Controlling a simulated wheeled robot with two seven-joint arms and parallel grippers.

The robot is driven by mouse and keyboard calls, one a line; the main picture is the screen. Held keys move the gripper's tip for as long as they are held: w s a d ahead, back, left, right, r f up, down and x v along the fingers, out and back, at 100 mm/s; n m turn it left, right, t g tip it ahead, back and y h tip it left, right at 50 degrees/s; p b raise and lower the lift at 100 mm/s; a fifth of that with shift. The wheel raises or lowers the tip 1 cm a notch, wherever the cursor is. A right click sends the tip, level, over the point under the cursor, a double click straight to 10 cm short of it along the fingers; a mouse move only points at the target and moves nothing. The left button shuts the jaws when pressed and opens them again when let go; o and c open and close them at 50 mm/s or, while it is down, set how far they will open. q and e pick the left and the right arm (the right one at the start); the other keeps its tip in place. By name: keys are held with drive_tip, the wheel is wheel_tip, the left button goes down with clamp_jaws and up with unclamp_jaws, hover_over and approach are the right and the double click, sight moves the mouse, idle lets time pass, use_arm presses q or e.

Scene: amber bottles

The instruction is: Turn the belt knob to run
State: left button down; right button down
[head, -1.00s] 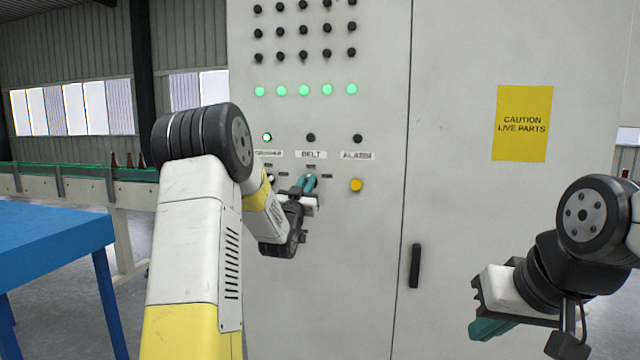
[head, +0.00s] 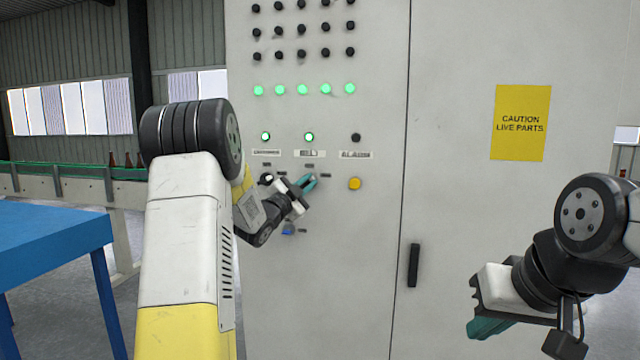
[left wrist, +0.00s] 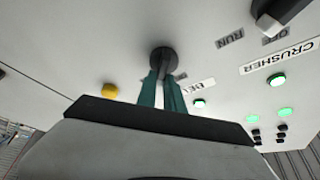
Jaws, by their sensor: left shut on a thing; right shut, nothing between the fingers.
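The grey control cabinet (head: 380,120) carries a row of labels, with the BELT label (head: 310,153) in the middle. The dark round belt knob (left wrist: 163,60) shows in the left wrist view; in the head view my gripper mostly covers it. My left gripper (head: 308,183) is shut on the knob, its teal fingers on either side of it, and the wrist is rolled over. The belt lamp (head: 309,137) above the label glows green. My right gripper (head: 488,328) is shut and empty, away from the panel at the lower right.
The crusher lamp (head: 266,137) is lit green and the alarm lamp (head: 356,138) is dark. A yellow button (head: 355,184) sits close right of my left gripper, a blue control (head: 288,229) below it. A blue table (head: 50,235) stands at left; a conveyor with bottles is behind.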

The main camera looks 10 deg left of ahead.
use_arm(q)
drive_tip(key=shift+f+m+g+h, duration=0.1)
drive_tip(key=shift+m+g+h, duration=0.35)
drive_tip(key=shift+m, duration=0.75)
drive_tip(key=c, duration=1.5)
unclamp_jaws()
drive_tip(key=shift+o, duration=0.2)
drive_tip(key=shift+s, duration=0.1)
drive_tip(key=v, duration=0.7)
drive_tip(key=shift+s, duration=0.35)
